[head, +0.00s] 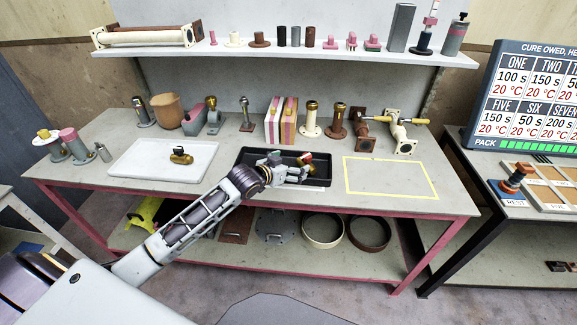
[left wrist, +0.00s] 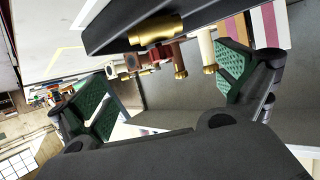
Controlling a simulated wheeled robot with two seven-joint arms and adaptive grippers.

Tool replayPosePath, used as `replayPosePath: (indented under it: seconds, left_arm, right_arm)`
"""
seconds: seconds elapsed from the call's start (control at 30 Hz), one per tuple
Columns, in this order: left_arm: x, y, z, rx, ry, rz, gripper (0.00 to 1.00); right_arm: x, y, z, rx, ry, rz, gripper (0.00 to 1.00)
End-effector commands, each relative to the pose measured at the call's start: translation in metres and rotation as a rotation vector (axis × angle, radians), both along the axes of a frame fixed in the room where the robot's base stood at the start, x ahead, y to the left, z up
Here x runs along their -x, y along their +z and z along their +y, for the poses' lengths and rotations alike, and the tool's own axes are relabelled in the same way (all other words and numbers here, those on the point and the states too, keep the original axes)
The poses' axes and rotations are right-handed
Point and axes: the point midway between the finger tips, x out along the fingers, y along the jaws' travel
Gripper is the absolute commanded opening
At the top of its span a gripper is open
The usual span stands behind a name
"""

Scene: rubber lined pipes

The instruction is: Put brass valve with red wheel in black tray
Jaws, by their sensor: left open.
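The brass valve with the red wheel (head: 307,159) is in the black tray (head: 322,181), near its back, just past my left gripper. My left gripper (head: 291,169) is open over the tray, its fingers close to the valve but not closed on it. In the left wrist view the valve's brass body (left wrist: 156,31) lies against the dark tray (left wrist: 103,28), beyond the gap between the two green-padded fingers (left wrist: 170,80). I cannot tell whether any finger touches it. My right gripper is not in view.
A white tray (head: 133,171) at left holds another brass valve with a dark wheel (head: 181,155). A yellow-outlined area (head: 390,178) to the right is empty. Striped blocks (head: 281,120), flanged pipes (head: 311,119) and other parts stand along the back, below a shelf (head: 280,49).

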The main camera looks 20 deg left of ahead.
Motion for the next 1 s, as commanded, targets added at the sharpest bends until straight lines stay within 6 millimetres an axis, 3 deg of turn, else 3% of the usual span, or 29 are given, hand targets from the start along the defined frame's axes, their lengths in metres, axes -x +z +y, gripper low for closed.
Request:
replayPosePath:
  seconds: [0.43, 1.0]
  left_arm:
    - [0.011, 0.005, 0.003, -0.001, 0.000, 0.000, 1.00]
    - [0.011, 0.005, 0.003, -0.001, 0.000, 0.000, 1.00]
  right_arm:
    - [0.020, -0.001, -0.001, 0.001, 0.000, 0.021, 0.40]
    - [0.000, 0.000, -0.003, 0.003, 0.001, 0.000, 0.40]
